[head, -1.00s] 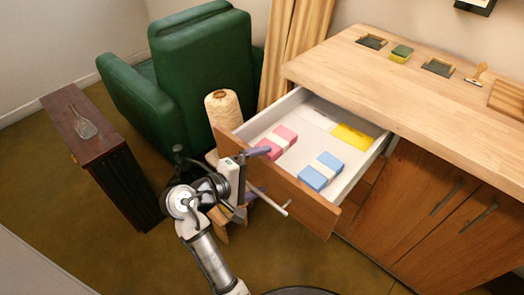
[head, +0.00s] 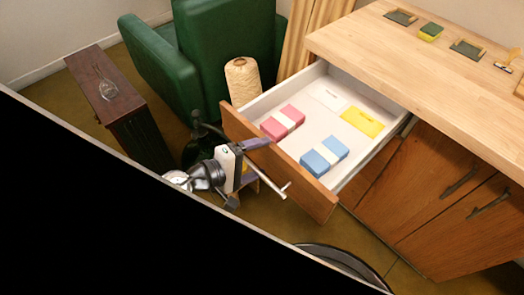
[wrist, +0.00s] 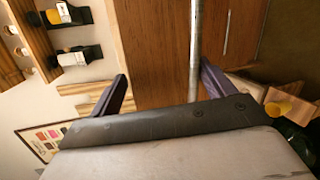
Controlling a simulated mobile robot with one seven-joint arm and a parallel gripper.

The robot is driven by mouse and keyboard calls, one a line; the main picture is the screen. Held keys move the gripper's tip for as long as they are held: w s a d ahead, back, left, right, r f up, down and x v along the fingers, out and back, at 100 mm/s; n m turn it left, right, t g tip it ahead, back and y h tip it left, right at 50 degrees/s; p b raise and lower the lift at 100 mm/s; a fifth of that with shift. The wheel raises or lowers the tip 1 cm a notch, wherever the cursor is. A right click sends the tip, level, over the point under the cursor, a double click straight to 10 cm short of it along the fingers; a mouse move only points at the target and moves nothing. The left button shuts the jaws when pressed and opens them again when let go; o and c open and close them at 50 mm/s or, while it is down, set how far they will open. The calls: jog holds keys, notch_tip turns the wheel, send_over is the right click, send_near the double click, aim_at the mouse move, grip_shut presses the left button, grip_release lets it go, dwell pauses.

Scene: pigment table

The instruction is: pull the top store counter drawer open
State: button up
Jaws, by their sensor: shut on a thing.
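The top drawer (head: 335,205) of the wooden store counter is pulled well out, its white inside in view. In it lie a pink block (head: 283,123), a blue block (head: 324,156), each with a pale band, a yellow packet (head: 362,122) and a white packet (head: 327,96). My gripper (head: 257,164) is at the drawer front, shut on its metal bar handle (head: 275,189). In the wrist view the handle (wrist: 195,45) runs lengthwise by the right finger of my gripper (wrist: 163,82). The exact contact is hard to see.
A green armchair (head: 228,45), a cone of yarn (head: 242,80) and a dark narrow cabinet (head: 95,65) stand left of the drawer. Closed cupboard doors (head: 440,205) are on the right. A black area hides the lower left of the head view.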

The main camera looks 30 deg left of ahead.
jog(key=shift+s+a+r, duration=0.1)
jog(key=shift+s+a, duration=0.2)
jog(key=shift+s, duration=0.5)
jog(key=shift+c, duration=0.9)
jog(key=shift+s+a+p, duration=0.15)
jog(key=shift+s+p, duration=0.1)
jog(key=shift+p, duration=0.05)
jog(key=c, duration=0.3)
jog(key=shift+s+a, duration=0.3)
jog(key=shift+s, duration=0.3)
jog(key=shift+c, duration=1.3)
jog(key=shift+s+a+f+p, duration=0.2)
jog(key=shift+s+f+p, duration=0.15)
jog(key=shift+s, duration=0.35)
jog(key=shift+s+a+f+p, duration=0.25)
jog(key=shift+s+p, duration=0.1)
jog(key=shift+s, duration=0.35)
jog(key=shift+s+a+f+p, duration=0.25)
jog(key=shift+s+p, duration=0.1)
jog(key=shift+s, duration=0.35)
jog(key=shift+d+r+p, duration=0.1)
jog(key=shift+r+p, duration=0.05)
jog(key=shift+p, duration=0.35)
